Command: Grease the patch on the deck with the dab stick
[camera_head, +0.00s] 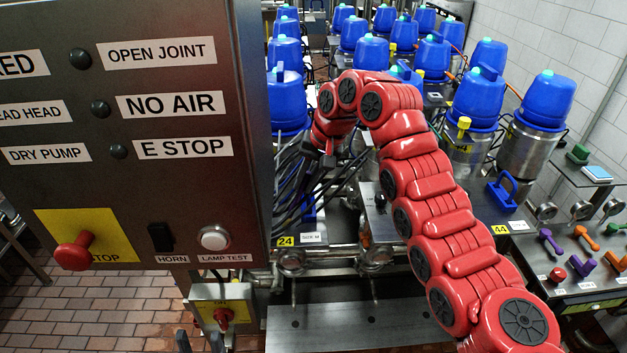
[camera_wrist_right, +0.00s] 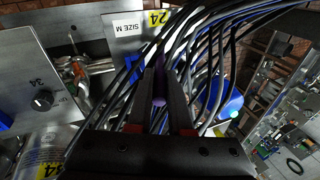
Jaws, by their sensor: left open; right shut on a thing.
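My right gripper (camera_head: 329,158) is at the end of the red arm, among a bundle of dark and grey cables. In the right wrist view its fingers (camera_wrist_right: 160,88) are shut on a slim purple thing (camera_wrist_right: 160,86), likely the dab stick; its far tip is hard to make out. The steel deck with labels 24 and SIZE M (camera_head: 338,236) lies below the gripper; the plate with these labels (camera_wrist_right: 127,42) also shows beyond the fingers. I cannot make out the patch. Two dark fingertips of my left gripper (camera_head: 197,342) show apart at the bottom left, empty.
A large control panel (camera_head: 130,120) with buttons fills the left. Blue-capped valves (camera_head: 478,100) stand in rows behind. Cables (camera_wrist_right: 200,60) hang close around the right gripper. A rack of coloured handles (camera_head: 585,255) is at the right. A bare steel plate (camera_head: 350,328) lies low in front.

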